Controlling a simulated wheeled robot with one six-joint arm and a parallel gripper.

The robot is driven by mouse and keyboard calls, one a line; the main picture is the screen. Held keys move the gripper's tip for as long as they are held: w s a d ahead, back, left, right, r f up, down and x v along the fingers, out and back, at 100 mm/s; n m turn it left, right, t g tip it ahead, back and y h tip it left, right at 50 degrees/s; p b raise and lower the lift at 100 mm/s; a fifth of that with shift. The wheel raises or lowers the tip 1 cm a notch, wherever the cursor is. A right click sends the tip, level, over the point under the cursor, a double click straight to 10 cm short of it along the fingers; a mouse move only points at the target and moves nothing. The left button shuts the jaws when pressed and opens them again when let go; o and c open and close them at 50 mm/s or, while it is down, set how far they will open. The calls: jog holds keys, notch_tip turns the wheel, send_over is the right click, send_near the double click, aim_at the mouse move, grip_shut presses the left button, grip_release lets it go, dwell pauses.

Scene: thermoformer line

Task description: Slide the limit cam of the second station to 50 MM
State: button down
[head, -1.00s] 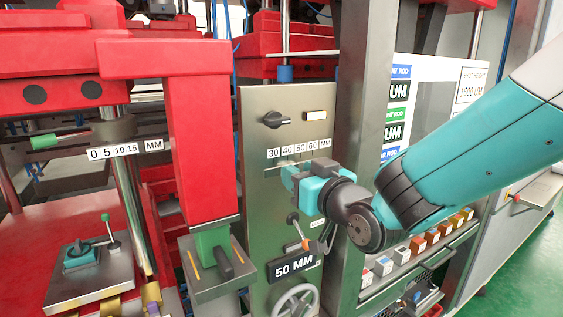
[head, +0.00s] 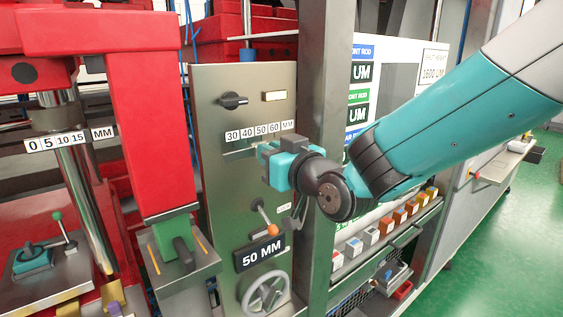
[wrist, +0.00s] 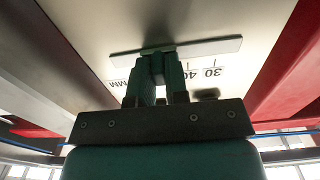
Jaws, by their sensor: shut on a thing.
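The second station's scale (head: 260,131) reads 30, 40, 50, 60 and MM on a metal panel, with a slotted rail below it. My gripper (head: 264,152) is at this rail, below the 50 mark in the head view. In the wrist view the scale is upside down, with 30 and 40 showing right of my gripper (wrist: 160,60) and MM to its left. The fingers are shut on the limit cam, which they almost wholly hide. They also cover the 50 and 60, so the exact reading cannot be told. A dark plate (head: 262,255) lower down reads 50 MM.
A black knob (head: 233,100) sits above the scale. An orange-tipped lever (head: 266,222) and a handwheel (head: 264,296) stand below. A red press column (head: 150,130) is on the left, a grey post (head: 329,110) close on the right. Green floor is open at far right.

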dwell(0.3)
jog(key=c, duration=1.1)
grip_release()
jog(key=b+v, duration=0.7)
jog(key=v, duration=1)
jog(key=shift+s+d+b, duration=0.15)
jog(key=shift+d+b, duration=0.05)
jog(key=shift+b, duration=0.1)
jog(key=shift+f, duration=0.1)
jog(key=s+d+f+g+h, duration=0.2)
jog(key=s+f+g, duration=0.2)
jog(key=s+f, duration=0.1)
jog(key=s+d+f+g+h, duration=0.2)
jog(key=s+f+g, duration=0.2)
jog(key=f+g, duration=0.1)
jog(key=s+d+f+g+h, duration=0.2)
jog(key=s+d+f+g, duration=0.1)
jog(key=s+f+g, duration=0.2)
jog(key=shift+s+f+h, duration=0.15)
jog(key=shift+s+h, duration=0.2)
jog(key=shift+h, duration=0.05)
